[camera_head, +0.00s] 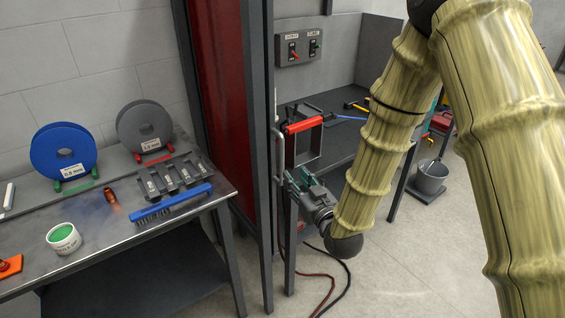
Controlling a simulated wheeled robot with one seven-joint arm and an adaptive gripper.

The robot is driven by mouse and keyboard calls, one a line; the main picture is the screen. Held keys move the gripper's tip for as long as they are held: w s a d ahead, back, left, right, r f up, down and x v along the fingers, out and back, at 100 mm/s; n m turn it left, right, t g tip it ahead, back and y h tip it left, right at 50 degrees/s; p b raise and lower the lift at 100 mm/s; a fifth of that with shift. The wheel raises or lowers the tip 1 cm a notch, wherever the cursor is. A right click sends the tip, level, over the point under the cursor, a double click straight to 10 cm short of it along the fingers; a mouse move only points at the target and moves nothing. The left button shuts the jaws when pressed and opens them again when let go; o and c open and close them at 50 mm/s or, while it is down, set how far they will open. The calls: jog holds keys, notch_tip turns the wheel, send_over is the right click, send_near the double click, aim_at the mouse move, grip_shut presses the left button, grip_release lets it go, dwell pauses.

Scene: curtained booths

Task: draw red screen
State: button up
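The red screen (214,95) is a dark red, upright panel, gathered in a narrow strip between dark posts left of centre. A grey upright bar handle (280,145) stands just right of the front post; I cannot tell whether it belongs to the screen. My gripper (291,184) is low and right of the post, close to the handle's lower end. Its fingers are small and partly merge with the metal behind them, so I cannot tell whether they touch the handle or are open. My arm comes down from the upper right.
A left bench (110,242) holds a blue reel (63,152), a grey reel (145,127), a brush (171,204) and a green-topped tub (63,239). Right of the post are a red-gripped frame (303,126), a switch box (299,47) and cables (330,290) on the floor. A bucket (431,177) stands farther right.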

aim_at(283, 162)
jog(key=p+x, duration=0.3)
jog(key=x, duration=0.7)
jog(key=shift+w+f, duration=0.15)
grip_shut()
